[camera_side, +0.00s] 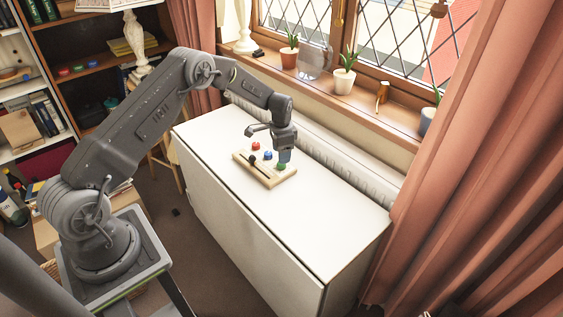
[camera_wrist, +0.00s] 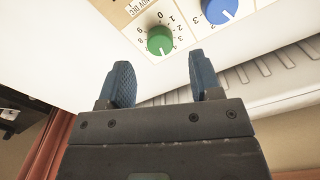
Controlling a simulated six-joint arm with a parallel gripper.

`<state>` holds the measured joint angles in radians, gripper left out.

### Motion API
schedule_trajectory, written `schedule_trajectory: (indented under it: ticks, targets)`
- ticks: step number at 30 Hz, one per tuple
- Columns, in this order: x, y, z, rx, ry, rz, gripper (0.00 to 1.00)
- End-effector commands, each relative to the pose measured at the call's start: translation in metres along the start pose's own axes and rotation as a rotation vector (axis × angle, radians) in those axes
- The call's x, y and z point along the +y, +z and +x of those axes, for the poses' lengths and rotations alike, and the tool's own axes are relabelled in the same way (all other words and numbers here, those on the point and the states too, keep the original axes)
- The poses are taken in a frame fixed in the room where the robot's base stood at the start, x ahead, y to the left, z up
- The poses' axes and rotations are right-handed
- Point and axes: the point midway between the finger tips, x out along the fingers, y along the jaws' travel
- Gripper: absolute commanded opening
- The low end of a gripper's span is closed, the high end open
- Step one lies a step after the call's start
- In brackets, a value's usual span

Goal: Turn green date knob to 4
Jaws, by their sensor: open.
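The green knob (camera_side: 281,167) is on the right end of a light wooden board (camera_side: 287,178) on a white cabinet. In the wrist view the green knob (camera_wrist: 159,40) has a ring of digits around it, with 0 above. Its white pointer line faces the lower edge of the board; the digit there is unclear. My gripper (camera_wrist: 161,66) is open, its two blue-grey fingers apart and empty, with the knob beyond the gap between the tips. In the side view my gripper (camera_side: 284,156) points down just above the green knob and partly covers it.
A blue knob (camera_wrist: 220,10) sits beside the green one. The side view also shows a red knob (camera_side: 256,146) and a black part (camera_side: 252,158) on the board. A radiator (camera_side: 330,142) runs behind the cabinet. The cabinet top (camera_side: 325,220) is clear at front right.

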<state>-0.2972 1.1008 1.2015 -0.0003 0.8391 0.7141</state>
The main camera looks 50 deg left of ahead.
Motion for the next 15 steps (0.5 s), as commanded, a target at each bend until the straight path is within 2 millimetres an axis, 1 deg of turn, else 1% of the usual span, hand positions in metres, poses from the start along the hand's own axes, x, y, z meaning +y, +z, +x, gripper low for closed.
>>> schedule_trajectory:
  ticks: [1,6,10,15]
  targets:
    - [0.000,0.000,0.011,-0.002,0.002,0.000,0.58]
    - [0.000,0.000,0.033,0.000,0.001,0.000,0.58]
    - [0.000,0.000,0.042,0.000,0.000,0.000,0.58]
    - [0.000,0.000,0.045,0.001,-0.001,0.000,0.58]
